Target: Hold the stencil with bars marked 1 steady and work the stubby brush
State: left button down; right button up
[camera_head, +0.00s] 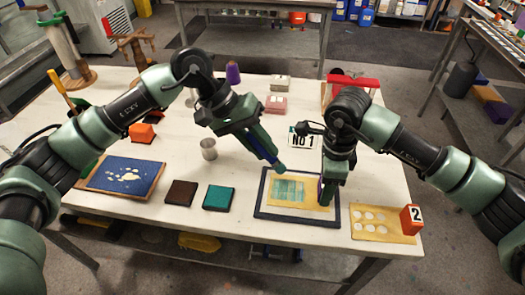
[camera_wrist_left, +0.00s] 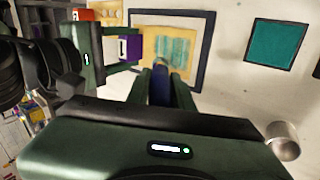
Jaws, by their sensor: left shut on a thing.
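The stencil with bars (camera_head: 318,201) is a yellow sheet lying inside a dark frame (camera_head: 298,217); teal paint covers its barred middle. It also shows in the left wrist view (camera_wrist_left: 141,33). A purple block (camera_wrist_left: 131,49) with a white label stands at its edge; the label is unreadable. My right gripper (camera_head: 326,195) is shut around this block. My left gripper (camera_head: 279,166) is shut on the blue stubby brush (camera_wrist_left: 158,84), above the far edge of the stencil. The brush's bristles are mostly hidden between the fingers; I cannot tell whether they touch the sheet.
A yellow stencil with round holes (camera_head: 374,222) and an orange block marked 2 (camera_head: 411,220) lies at the right. A teal pad (camera_head: 218,197), a brown pad (camera_head: 181,193) and a blue board (camera_head: 125,176) lie left.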

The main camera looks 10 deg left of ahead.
aim_at(275, 161)
pick_arm(q)
jog(key=shift+r, duration=1.5)
jog(key=shift+d, duration=0.1)
jog(key=d+r, duration=0.1)
jog(key=w+d+r, duration=0.1)
jog(key=d+r, duration=0.1)
jog(key=shift+d, duration=0.15)
jog(key=shift+f, duration=2.45)
jog(key=shift+a+f, duration=0.2)
jog(key=shift+f, duration=1.3)
jog(key=shift+a+f, duration=0.15)
jog(key=shift+f, duration=1.35)
jog(key=shift+f, duration=0.6)
